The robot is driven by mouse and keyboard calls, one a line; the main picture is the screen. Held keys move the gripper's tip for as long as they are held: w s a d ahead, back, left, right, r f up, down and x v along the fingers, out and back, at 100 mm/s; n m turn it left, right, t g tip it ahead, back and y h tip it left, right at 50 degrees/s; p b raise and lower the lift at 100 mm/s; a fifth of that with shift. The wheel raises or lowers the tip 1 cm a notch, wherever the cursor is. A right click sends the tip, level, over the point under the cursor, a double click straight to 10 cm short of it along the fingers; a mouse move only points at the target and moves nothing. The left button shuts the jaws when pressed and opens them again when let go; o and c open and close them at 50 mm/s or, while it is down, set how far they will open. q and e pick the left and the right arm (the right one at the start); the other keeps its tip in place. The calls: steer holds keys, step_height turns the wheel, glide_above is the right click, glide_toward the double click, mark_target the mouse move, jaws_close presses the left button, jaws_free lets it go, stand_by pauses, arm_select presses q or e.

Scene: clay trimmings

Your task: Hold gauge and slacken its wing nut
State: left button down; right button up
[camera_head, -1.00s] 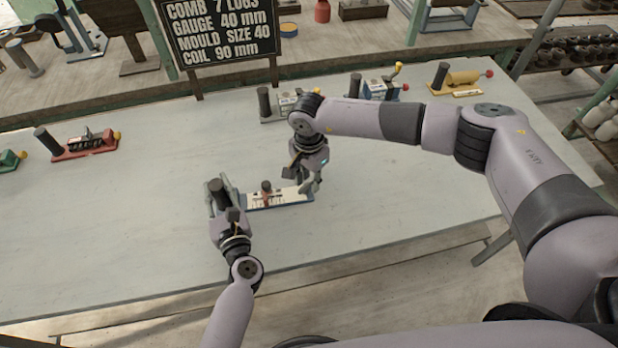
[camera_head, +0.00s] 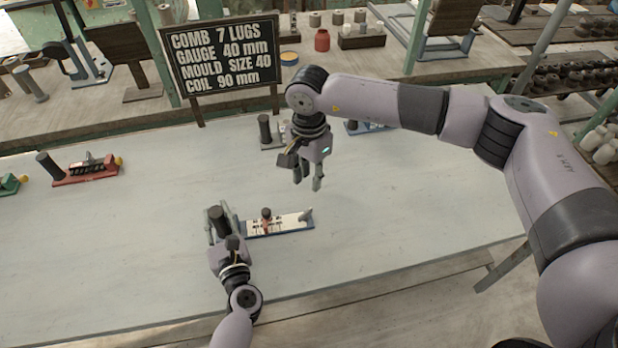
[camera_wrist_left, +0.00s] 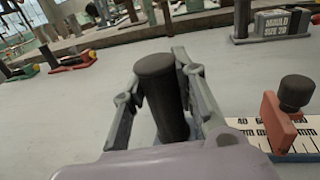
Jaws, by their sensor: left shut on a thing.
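The gauge (camera_head: 288,222) lies on the table, a white scale on a blue base with a red slider and a dark knob (camera_head: 266,213) on it. A light grey wing-shaped piece (camera_head: 306,214) stands at its right end. The left wrist view shows the scale (camera_wrist_left: 303,146) and the red slider (camera_wrist_left: 277,124) up close. My left gripper (camera_head: 218,221) is shut on the gauge's dark upright handle (camera_wrist_left: 164,97) at its left end. My right gripper (camera_head: 308,181) hangs above and behind the gauge's right end, apart from it, fingers parted and empty.
A black sign (camera_head: 222,62) reads comb 7 lugs, gauge 40 mm, mould size 40, coil 90 mm. A red comb tool (camera_head: 86,170) and a green tool (camera_head: 10,184) lie at the left. A mould block (camera_head: 272,134) stands behind my right gripper. The table between is clear.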

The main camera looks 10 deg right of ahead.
arm_select(q)
steer(key=c, duration=1.2)
jaws_free()
steer(key=shift+s, duration=0.1)
